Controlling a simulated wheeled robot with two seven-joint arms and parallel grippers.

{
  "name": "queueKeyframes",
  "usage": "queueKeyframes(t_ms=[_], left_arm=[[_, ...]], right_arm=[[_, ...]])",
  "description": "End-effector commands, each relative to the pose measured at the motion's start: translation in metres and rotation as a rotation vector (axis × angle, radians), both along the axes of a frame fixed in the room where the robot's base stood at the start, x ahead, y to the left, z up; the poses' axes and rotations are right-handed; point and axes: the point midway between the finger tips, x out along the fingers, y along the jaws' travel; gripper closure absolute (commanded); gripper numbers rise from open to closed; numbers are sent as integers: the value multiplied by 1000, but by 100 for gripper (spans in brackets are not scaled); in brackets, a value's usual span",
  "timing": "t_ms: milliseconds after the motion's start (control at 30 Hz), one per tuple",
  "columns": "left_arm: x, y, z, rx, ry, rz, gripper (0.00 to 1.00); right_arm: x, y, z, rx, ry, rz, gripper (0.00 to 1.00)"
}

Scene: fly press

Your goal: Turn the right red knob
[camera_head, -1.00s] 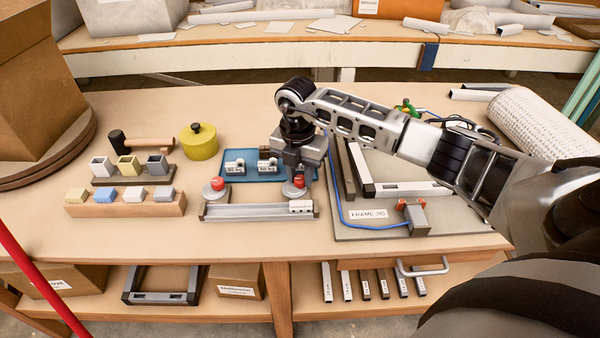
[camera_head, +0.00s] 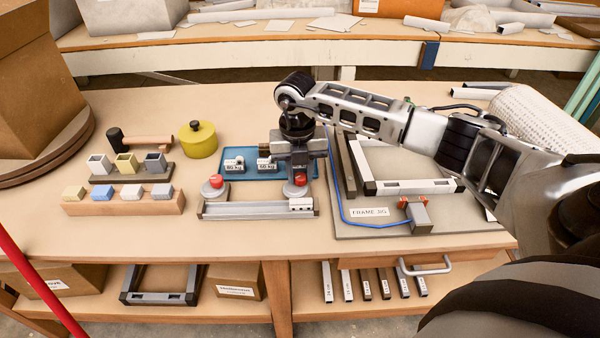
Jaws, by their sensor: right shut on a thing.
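The right red knob (camera_head: 300,180) sits on a round grey base at the right end of the grey metal fixture (camera_head: 245,210). My right gripper (camera_head: 299,171) points down over it and is shut on it, hiding its back part. The left red knob (camera_head: 216,181) stands free on its own round base at the fixture's left end. My left gripper is out of view.
A blue tray (camera_head: 240,175) with labelled weights lies just behind the fixture. A frame jig board (camera_head: 470,222) with a blue cable is to the right. A wooden block rack (camera_head: 125,207) and a yellow pot (camera_head: 198,145) are left. The table front is clear.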

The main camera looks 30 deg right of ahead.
Motion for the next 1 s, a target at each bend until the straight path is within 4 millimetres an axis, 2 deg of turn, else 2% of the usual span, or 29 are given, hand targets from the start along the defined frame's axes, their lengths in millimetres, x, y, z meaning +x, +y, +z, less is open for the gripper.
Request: queueKeyframes(t_ms=[700, 1000], left_arm=[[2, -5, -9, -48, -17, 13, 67], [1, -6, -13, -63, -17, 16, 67]], right_arm=[[0, 0, -1, -1, -2, 677, 96], [-1, 0, 0, -1, -2, 911, 96]])
